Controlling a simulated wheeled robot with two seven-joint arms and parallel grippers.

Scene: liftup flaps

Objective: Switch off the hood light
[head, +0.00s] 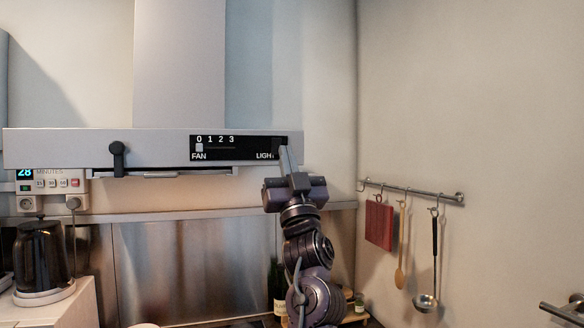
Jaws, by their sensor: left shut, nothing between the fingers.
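The range hood (60,145) spans the upper left of the head view, and a black control panel (225,153) sits at the right end of its front edge. The panel carries a FAN slider (199,147) under the 0 mark and a LIGHT label (264,156) whose last letter is covered. My left gripper (286,152) points up with its fingers shut and empty, in front of the panel's right end. The fingers cover part of the light switch area, so I cannot tell the switch position or whether they touch it. My right gripper is out of view.
A black knob (118,150) sticks out from the hood's left front. A kettle (42,258) stands at the left below a timer box (50,182). A rail (410,190) with hanging utensils is on the right wall. A bottle (278,285) stands behind my arm.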

